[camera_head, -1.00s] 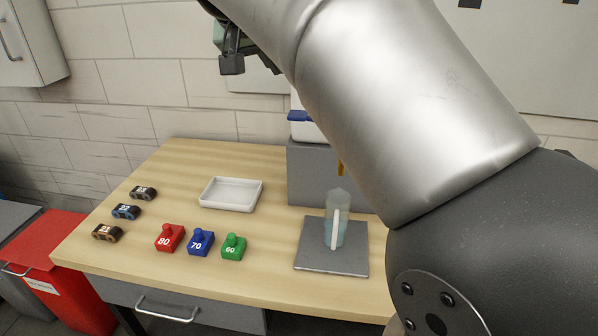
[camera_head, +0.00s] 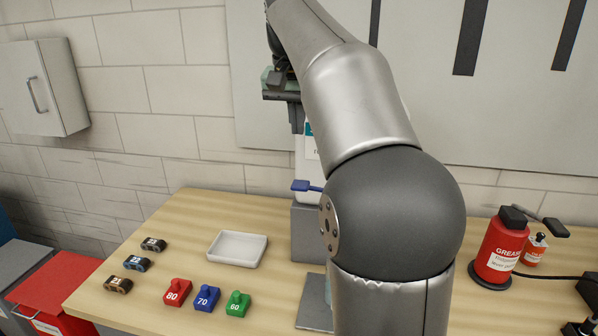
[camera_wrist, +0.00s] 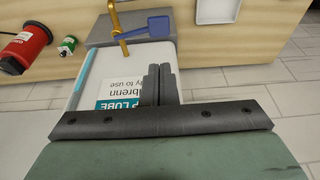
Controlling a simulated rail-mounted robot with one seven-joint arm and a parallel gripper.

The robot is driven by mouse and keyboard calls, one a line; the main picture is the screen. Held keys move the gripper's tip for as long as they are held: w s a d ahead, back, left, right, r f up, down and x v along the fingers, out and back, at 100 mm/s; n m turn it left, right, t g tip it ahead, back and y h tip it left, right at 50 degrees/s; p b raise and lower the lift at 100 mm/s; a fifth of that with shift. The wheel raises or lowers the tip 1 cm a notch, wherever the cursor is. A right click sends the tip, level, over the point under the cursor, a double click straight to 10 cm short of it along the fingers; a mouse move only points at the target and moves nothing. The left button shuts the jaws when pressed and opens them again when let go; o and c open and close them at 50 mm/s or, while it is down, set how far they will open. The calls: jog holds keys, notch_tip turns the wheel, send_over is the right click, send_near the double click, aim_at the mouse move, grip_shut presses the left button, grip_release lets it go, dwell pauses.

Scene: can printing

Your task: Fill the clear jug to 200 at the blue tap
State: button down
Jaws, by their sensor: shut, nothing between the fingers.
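The blue tap lever (camera_head: 304,186) sticks out to the left beside my arm, in front of a white container (camera_head: 306,165) on a grey block. The wrist view shows the blue lever (camera_wrist: 150,28) on a brass tap (camera_wrist: 116,22). My gripper (camera_head: 297,128) is raised beside the white container, above the lever. In the wrist view my gripper (camera_wrist: 160,70) has its fingers together and empty, in front of the container's label, apart from the lever. The clear jug is hidden behind my arm. Only part of its grey plate (camera_head: 314,304) shows, so the level cannot be read.
A white tray (camera_head: 237,249), red (camera_head: 178,292), blue (camera_head: 207,298) and green (camera_head: 238,304) numbered weights and several small dark blocks (camera_head: 136,264) lie on the wooden table's left. A red grease can (camera_head: 498,248) stands right. A red bin (camera_head: 55,285) is at the left.

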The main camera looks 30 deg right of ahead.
send_near(301, 183)
jog(key=x, duration=0.5)
jog(key=shift+w+d, duration=0.1)
jog(key=shift+w, duration=0.1)
jog(key=shift+f, duration=0.7)
